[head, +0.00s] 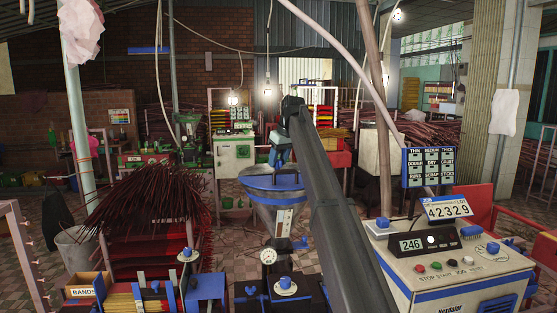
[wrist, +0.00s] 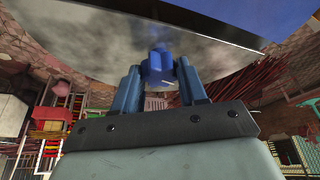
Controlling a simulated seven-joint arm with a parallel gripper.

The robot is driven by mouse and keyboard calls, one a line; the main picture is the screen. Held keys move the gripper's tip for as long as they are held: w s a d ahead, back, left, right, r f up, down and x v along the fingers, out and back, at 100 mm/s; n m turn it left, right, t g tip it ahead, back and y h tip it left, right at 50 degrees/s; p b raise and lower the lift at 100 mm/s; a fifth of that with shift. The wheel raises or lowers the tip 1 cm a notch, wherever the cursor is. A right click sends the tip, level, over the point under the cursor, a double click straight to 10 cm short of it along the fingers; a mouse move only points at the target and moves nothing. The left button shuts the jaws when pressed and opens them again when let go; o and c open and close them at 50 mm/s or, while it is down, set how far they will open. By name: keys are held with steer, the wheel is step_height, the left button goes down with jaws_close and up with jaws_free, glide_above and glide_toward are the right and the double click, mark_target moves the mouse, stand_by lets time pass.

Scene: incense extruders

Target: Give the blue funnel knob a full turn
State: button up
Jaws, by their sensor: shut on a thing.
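The blue funnel knob (wrist: 157,68) shows between my fingers in the wrist view, with a pale line on its side. My gripper (wrist: 158,76) is shut on it, one finger on each side. In the head view my gripper (head: 274,164) is at the funnel's back edge, and I cannot make out the knob there. The funnel (head: 268,216) is a grey metal cone with a blue rim, standing upright at mid-picture. Its grey underside or wall (wrist: 110,30) fills the top of the wrist view.
A pale console (head: 440,275) with a 246 display and buttons stands at the right front. A round gauge (head: 268,256) and a blue knob on a white base (head: 285,284) are below the funnel. Dark red incense sticks (head: 150,200) fan out at left, above a bands box (head: 85,288).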

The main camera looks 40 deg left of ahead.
steer(key=m, duration=0.2)
steer(key=m+t, duration=0.1)
steer(key=m, duration=0.1)
steer(key=shift+s+t+h, duration=0.15)
steer(key=shift+t+h, duration=0.15)
steer(key=m+t+h, duration=0.1)
steer(key=m, duration=0.2)
steer(key=shift+a+m, duration=0.15)
steer(key=shift+m, duration=0.15)
steer(key=m+h, duration=0.1)
steer(key=m, duration=0.3)
steer(key=shift+a+h, duration=0.15)
steer(key=shift+h, duration=0.25)
steer(key=shift+m+t+h, duration=0.3)
steer(key=shift+m+h, duration=0.3)
steer(key=shift+m, duration=1.2)
steer(key=shift+m, duration=0.3)
steer(key=o, duration=1.1)
steer(key=shift+c, duration=0.2)
